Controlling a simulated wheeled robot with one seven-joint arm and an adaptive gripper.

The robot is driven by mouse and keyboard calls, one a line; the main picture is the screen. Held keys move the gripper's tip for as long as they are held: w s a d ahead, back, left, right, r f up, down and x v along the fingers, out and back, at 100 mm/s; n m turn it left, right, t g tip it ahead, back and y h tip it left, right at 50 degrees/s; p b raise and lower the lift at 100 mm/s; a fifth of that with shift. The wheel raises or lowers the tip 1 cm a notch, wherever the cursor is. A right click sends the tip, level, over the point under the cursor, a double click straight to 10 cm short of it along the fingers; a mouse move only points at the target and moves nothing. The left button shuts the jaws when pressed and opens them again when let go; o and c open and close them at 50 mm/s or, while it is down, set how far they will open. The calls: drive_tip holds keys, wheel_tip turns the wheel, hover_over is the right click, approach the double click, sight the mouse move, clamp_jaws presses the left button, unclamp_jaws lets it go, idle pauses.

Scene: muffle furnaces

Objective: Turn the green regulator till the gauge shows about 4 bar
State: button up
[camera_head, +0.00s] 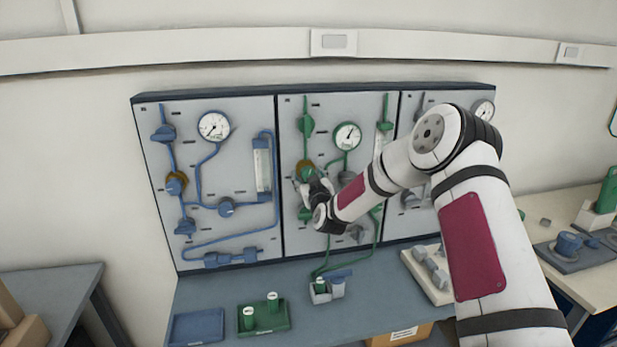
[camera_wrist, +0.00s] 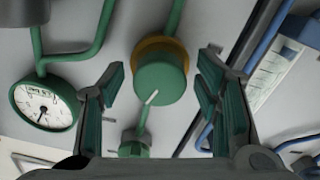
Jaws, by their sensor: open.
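The green regulator (camera_wrist: 160,78) is a round knob with a white mark and a yellow-brown ring behind it. In the wrist view it lies between the fingertips of my gripper (camera_wrist: 163,73), with a visible gap on each side. My gripper is open and faces the knob. In the head view my gripper (camera_head: 313,188) is at the middle panel and partly covers the regulator (camera_head: 307,172). The green-rimmed gauge (camera_head: 348,135) is up and right of it, needle pointing up and right. It also shows in the wrist view (camera_wrist: 45,108); its numbers are too small to read.
A blue-piped panel (camera_head: 214,170) with its own gauge (camera_head: 214,126) is on the left, and another panel is partly behind my arm. Green pipes run close around the regulator. On the bench below are a blue tray (camera_head: 197,327) and a green tray (camera_head: 279,326) with green cylinders.

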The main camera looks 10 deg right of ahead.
drive_tip(key=shift+w, duration=0.1)
drive_tip(key=c, duration=1.2)
drive_tip(key=shift+m, duration=1.3)
drive_tip(key=o, duration=1.2)
drive_tip(key=s, duration=1.2)
